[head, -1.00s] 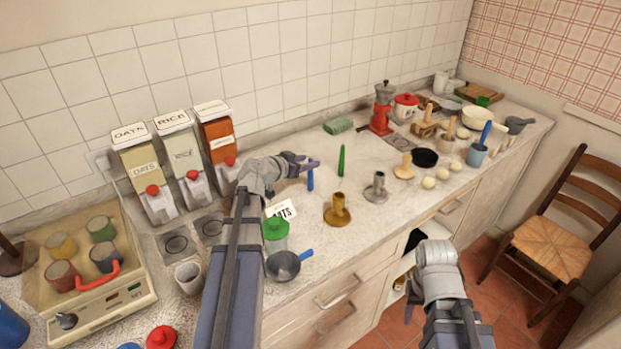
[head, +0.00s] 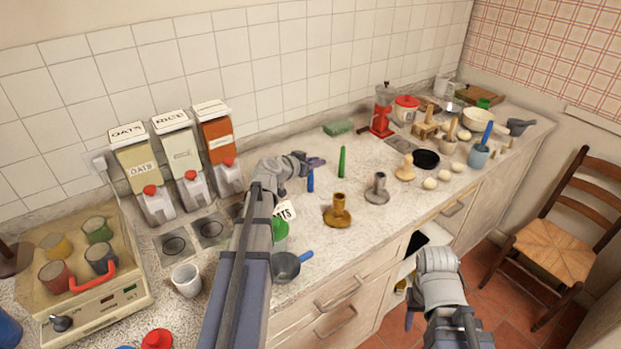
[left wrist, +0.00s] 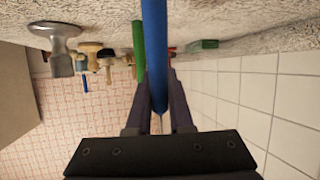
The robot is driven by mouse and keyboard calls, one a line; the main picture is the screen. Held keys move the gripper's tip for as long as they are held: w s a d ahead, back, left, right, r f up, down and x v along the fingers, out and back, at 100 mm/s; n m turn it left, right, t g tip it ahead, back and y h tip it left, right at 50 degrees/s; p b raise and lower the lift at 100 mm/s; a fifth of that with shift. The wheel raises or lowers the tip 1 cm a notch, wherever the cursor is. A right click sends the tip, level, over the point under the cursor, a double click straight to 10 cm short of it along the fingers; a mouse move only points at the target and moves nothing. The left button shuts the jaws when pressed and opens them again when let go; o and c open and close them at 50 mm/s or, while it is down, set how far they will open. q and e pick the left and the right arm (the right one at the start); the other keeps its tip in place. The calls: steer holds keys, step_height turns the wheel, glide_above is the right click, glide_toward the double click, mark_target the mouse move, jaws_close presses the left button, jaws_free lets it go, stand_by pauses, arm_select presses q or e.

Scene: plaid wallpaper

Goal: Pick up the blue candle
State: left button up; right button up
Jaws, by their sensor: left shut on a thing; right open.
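The blue candle (head: 310,181) is upright at the middle of the counter, left of the green candle (head: 342,161). My left gripper (head: 316,162) is shut on the upper part of the blue candle. In the left wrist view, the blue candle (left wrist: 155,45) runs between the two fingers (left wrist: 158,103). Whether its base touches the counter is hard to tell. My right gripper (head: 410,308) is low in front of the drawers, open, partly hidden by its own wrist, and away from the candles.
A brass candle holder (head: 338,213) and a grey one (head: 376,190) stand to the right. A green sponge (head: 338,128) lies by the tiled wall. Dispensers (head: 180,165) stand left.

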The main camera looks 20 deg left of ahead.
arm_select(q)
jaws_close()
step_height(320, 180, up, 10)
steer(key=p, duration=1)
